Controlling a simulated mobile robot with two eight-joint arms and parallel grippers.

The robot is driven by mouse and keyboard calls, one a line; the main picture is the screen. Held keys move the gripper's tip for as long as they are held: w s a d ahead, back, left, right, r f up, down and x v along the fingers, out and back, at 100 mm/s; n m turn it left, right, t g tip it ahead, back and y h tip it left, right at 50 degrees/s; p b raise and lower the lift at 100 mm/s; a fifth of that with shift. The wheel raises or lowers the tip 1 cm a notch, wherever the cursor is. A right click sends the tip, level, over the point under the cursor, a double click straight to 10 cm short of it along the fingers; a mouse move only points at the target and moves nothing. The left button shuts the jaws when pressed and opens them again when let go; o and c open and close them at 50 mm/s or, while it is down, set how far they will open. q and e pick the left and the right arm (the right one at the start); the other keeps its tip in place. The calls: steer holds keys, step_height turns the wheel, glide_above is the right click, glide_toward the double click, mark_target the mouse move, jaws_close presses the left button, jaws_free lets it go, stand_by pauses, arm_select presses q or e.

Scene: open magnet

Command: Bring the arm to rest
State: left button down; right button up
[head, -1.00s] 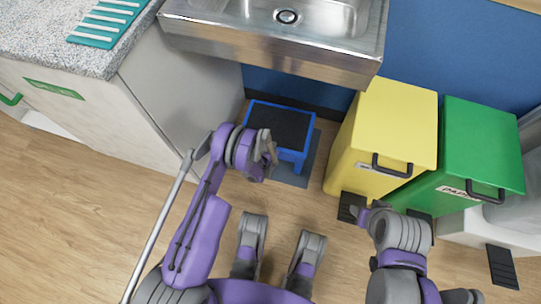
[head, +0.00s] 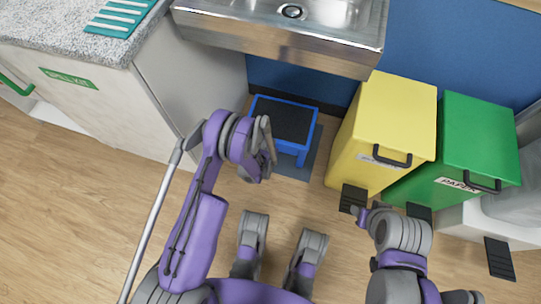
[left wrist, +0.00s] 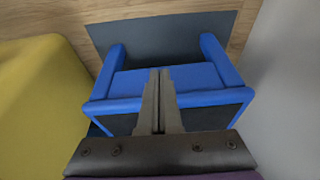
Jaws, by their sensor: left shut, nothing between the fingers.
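My left gripper (head: 268,143) is in front of the blue step stool (head: 304,150) in the head view. Its two grey fingers are together and empty in the left wrist view (left wrist: 160,85), over the blue stool (left wrist: 160,78). Whether they touch it I cannot tell. My left arm is purple and grey and bent at the elbow. My right gripper (head: 361,213) is small and partly hidden at the lower right, near the foot of the yellow bin; its jaw state is unclear.
A yellow bin (head: 395,110) and a green bin (head: 470,135) stand right of the stool. A steel sink (head: 290,35) is above it. A speckled counter (head: 70,30) with a white cabinet is at left. Wood floor (head: 90,200) is clear at lower left.

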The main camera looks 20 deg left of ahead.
arm_select(q)
steer(key=shift+v, duration=1.2)
arm_select(e)
steer(key=shift+s+r, duration=0.1)
steer(key=shift+r, duration=0.2)
arm_select(q)
steer(key=w+a+v, duration=0.1)
steer(key=v, duration=1.3)
steer(key=w+a+r+v, duration=0.1)
steer(key=w+v, duration=0.1)
steer(key=v, duration=1.1)
steer(key=s+a+r+t, duration=0.1)
steer(key=s+r, duration=0.4)
steer(key=s, duration=0.5)
steer(key=s+a+r, duration=0.1)
steer(key=s+r, duration=0.4)
steer(key=s, duration=0.5)
step_height(320, 180, up, 27)
steer(key=w+t+p, duration=0.1)
steer(key=p, duration=2.3)
steer(key=shift+d, duration=0.2)
arm_select(e)
step_height(320, 180, up, 27)
steer(key=w+t, duration=0.1)
